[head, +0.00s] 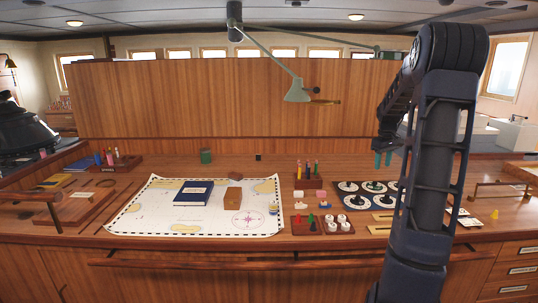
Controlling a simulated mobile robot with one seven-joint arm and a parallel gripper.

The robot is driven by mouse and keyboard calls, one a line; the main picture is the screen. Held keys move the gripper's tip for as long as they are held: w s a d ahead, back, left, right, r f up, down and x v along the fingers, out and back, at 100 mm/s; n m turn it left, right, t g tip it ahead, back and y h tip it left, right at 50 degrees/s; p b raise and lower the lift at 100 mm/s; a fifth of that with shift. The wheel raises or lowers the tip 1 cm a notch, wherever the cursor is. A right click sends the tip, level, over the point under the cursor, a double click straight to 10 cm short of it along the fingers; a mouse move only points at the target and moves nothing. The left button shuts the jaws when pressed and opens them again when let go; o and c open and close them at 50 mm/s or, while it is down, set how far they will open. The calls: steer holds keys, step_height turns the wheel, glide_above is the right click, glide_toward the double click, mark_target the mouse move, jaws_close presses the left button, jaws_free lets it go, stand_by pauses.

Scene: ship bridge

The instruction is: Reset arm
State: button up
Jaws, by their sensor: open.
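My arm (432,150) rises at the right of the head view and bends over the desk. My gripper (383,159) hangs at the arm's end, fingers pointing down, above the dark board with white discs. It is open, and I see nothing between the fingers. The arm hides part of the desk behind it, including the right side of that board.
A wooden desk (90,222) holds a chart (150,208) with a blue book (193,192) and brown block (233,195). A dark board (342,204) with white discs and small trays (303,231) stand near the arm. A lamp (297,91) hangs above.

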steer(key=s+a+r+m+t, duration=0.15)
steer(key=s+a+r, duration=0.25)
steer(key=s+a, duration=0.65)
steer(key=s+a+r+m+t, duration=0.15)
steer(key=s+a+r, duration=0.4)
steer(key=s, duration=0.85)
steer(key=s+a+f+m+t, duration=0.1)
steer(key=s+a+f, duration=0.3)
steer(key=s, duration=0.6)
steer(key=shift+a+f+y, duration=0.15)
steer(key=shift+f+y, duration=0.05)
steer(key=shift+y, duration=0.1)
